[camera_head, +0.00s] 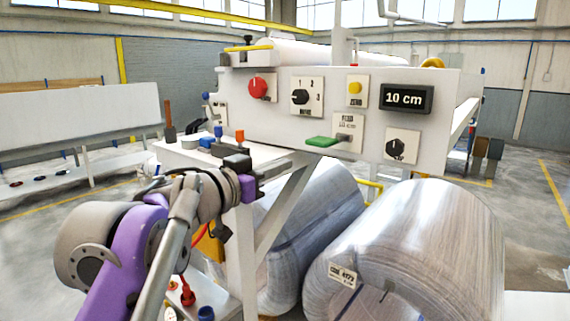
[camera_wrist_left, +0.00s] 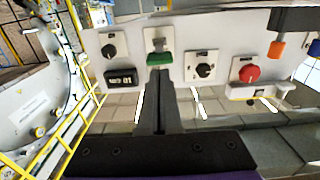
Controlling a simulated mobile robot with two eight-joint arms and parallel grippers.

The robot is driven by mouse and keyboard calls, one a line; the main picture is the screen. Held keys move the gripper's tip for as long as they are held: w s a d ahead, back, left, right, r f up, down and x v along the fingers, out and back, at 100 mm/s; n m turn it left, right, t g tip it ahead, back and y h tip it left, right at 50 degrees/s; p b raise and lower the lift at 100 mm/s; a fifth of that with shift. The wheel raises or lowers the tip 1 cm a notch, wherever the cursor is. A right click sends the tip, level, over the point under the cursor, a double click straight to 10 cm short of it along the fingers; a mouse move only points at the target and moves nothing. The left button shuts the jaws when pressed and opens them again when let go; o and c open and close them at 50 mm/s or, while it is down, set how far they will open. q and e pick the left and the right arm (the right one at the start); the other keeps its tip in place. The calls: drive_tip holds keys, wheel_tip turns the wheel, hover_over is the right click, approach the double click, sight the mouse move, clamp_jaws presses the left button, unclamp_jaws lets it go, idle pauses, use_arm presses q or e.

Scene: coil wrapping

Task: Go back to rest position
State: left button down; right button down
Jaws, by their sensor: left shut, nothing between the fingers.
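My left arm comes in from the lower left in the head view, with purple and grey links. Its dark gripper (camera_head: 266,171) is in front of the machine's control panel (camera_head: 285,88), near the small shelf on its left. In the left wrist view the black fingers (camera_wrist_left: 157,78) are together, with nothing between them. Their tips overlap the panel just below the green lever (camera_wrist_left: 160,58) in that picture; contact cannot be told. The green lever (camera_head: 322,141) also shows in the head view. My right gripper is in neither view.
The panel carries a red knob (camera_head: 259,87), black dials (camera_head: 300,97) and a display (camera_head: 405,98) reading 10 cm. Small tools stand on the shelf (camera_head: 190,152). Large wrapped coils (camera_head: 420,250) fill the lower right.

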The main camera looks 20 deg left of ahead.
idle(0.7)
use_arm(q)
drive_tip(key=s+a+f+n+g+y, duration=0.1)
drive_tip(key=s+a+f+n+y, duration=0.15)
drive_tip(key=f, duration=0.45)
drive_tip(key=s+a+f+n+g+y, duration=0.1)
drive_tip(key=a+f+n+y, duration=0.1)
drive_tip(key=f+y, duration=0.3)
drive_tip(key=s+a+f+n+g+y, duration=0.1)
drive_tip(key=s+a+f+n+y, duration=0.15)
drive_tip(key=f, duration=0.55)
drive_tip(key=s+d+f+m+g+h, duration=0.1)
drive_tip(key=s+d+f+g, duration=0.2)
drive_tip(key=s+f, duration=0.3)
drive_tip(key=s+d+f+m+g+h, duration=0.1)
drive_tip(key=s+f, duration=0.5)
drive_tip(key=f, duration=0.6)
drive_tip(key=s+d+f+m+g+h+p, duration=0.1)
drive_tip(key=s+d+f+g, duration=0.3)
drive_tip(key=f, duration=0.6)
drive_tip(key=s+d, duration=0.1)
drive_tip(key=s, duration=0.1)
drive_tip(key=shift+s+g+h, duration=0.3)
drive_tip(key=shift+s+h, duration=0.05)
drive_tip(key=shift+h, duration=0.05)
drive_tip(key=shift+a, duration=0.1)
